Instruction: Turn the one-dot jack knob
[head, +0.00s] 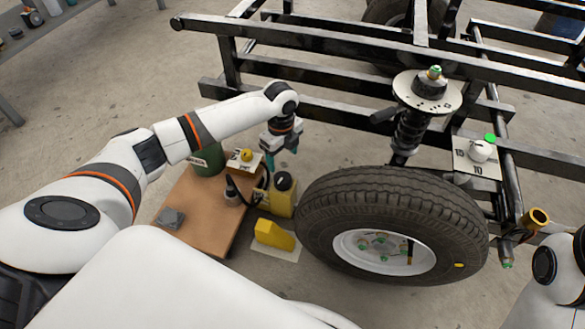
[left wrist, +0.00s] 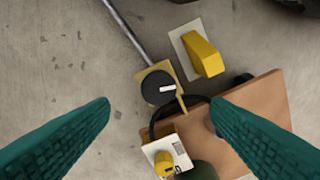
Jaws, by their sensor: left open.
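A yellow jack-like unit (head: 283,197) with a round black knob (head: 283,181) on top stands on the floor beside the wooden board. In the left wrist view the black knob (left wrist: 158,87) carries a white mark, and no dot can be made out. A white box with a yellow knob (head: 246,155) is next to it, and this yellow knob also shows in the left wrist view (left wrist: 164,160). My left gripper (head: 281,157) is open, empty and pointing down above this area. Its fingers (left wrist: 160,105) are spread, with the black knob between them in the picture.
A yellow chock (head: 272,235) lies on a pale plate. A green canister (head: 208,160) stands at the board's (head: 187,205) back.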

